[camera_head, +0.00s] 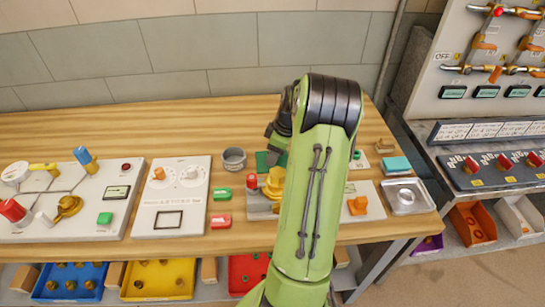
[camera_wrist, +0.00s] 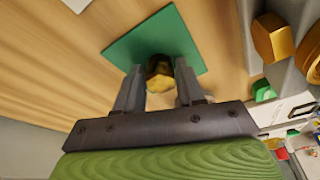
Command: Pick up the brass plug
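The brass plug (camera_wrist: 159,82) shows in the wrist view, on or just over a green square mat (camera_wrist: 134,47) on the wooden bench. My gripper (camera_wrist: 159,66) is open, with one finger on each side of the plug. A small gap shows at the left finger; I cannot tell whether the right finger touches the plug. The upper end of the plug is dark and its outline is partly shaded. In the head view the mat (camera_head: 263,159) is partly covered by my arm, and the plug is hidden.
A grey cup (camera_head: 233,159) stands left of the mat. A grey block with a yellow-orange fitting (camera_head: 273,184) is close in front. Red and green small parts (camera_head: 221,194) lie left of it. A metal tray (camera_head: 407,209) is at the right. The back left bench is clear.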

